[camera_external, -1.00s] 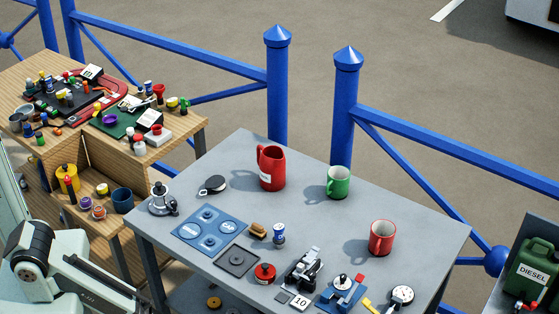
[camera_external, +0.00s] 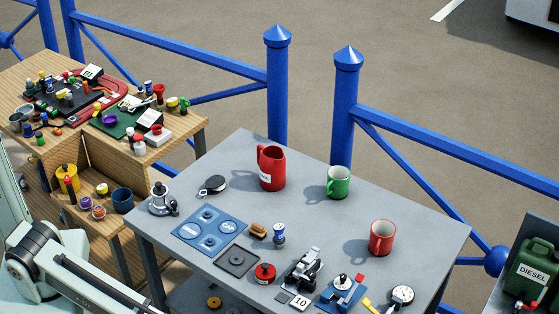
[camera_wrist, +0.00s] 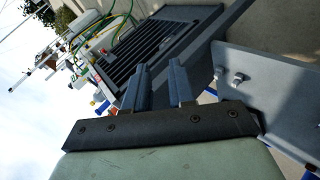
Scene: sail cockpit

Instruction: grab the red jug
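The red jug (camera_external: 271,169), tall with a handle on its left and a pale label, stands upright at the back of the grey table (camera_external: 330,232). My gripper (camera_wrist: 159,68) shows in the wrist view with its two dark fingers apart and nothing between them. It is outside the external view, where only my arm links show at the lower left, well away from the jug. The jug is not in the wrist view.
A green mug (camera_external: 339,182) stands right of the jug and a red mug (camera_external: 382,238) nearer the right edge. Small parts fill the front. Blue railing (camera_external: 345,120) runs behind the table.

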